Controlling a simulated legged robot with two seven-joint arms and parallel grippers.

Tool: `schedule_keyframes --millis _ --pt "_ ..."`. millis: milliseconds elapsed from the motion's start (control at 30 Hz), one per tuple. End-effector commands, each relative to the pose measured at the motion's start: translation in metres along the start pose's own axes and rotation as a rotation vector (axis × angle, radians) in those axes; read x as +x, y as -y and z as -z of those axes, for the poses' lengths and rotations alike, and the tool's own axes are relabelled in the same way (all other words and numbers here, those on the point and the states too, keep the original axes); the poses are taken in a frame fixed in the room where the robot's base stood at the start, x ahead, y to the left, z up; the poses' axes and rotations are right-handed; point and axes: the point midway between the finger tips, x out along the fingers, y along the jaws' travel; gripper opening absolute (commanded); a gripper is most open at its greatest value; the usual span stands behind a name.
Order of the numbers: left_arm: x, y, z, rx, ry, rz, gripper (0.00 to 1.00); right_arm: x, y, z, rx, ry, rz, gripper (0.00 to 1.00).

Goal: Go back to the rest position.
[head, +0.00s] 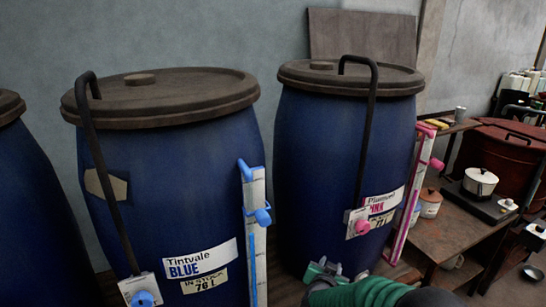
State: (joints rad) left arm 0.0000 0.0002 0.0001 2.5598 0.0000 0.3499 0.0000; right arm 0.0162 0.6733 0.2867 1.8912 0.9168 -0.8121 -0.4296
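One arm of mine, with a green sleeve, comes in at the bottom edge from the right, so I take it as my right arm. My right gripper (322,269) is at its left end, low in front of the foot of the blue vat (330,150) labelled pink. Its fingers are small and dark here, and I cannot tell if they are open or hold anything. My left gripper is not in view. Another blue vat (165,180), labelled "Tintvale BLUE", stands to the left. Both vats have brown lids on.
Each labelled vat has a bent dark pipe and an upright gauge, one blue (257,235), one pink (408,195). Part of another vat (25,220) shows at the left edge. A wooden bench (440,235) with a white pot (480,183) and a dark red tub (505,150) stands right.

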Motion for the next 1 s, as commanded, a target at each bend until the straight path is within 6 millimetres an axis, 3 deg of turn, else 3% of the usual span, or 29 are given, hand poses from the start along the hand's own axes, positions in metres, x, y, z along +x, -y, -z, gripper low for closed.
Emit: schedule_keyframes --millis 67,133,300,400,500,633,1000 --pt "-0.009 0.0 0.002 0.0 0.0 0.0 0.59 -0.041 0.009 -0.004 -0.1 0.137 0.156 0.33" --pt "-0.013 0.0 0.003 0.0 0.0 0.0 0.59 -0.083 -0.003 -0.027 -0.199 0.301 0.241 0.33" --pt "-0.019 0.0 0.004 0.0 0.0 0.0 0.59 -0.177 -0.075 -0.083 -0.38 0.652 0.252 0.33" --pt "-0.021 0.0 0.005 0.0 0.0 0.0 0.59 -0.219 -0.117 -0.104 -0.447 0.796 0.211 0.33" --pt "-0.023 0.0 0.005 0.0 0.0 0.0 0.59 -0.246 -0.145 -0.115 -0.488 0.886 0.174 0.33" --pt "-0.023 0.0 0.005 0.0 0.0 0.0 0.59 -0.259 -0.159 -0.121 -0.508 0.928 0.154 0.33" --pt "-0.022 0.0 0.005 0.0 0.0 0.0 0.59 -0.259 -0.158 -0.121 -0.509 0.928 0.155 0.33"
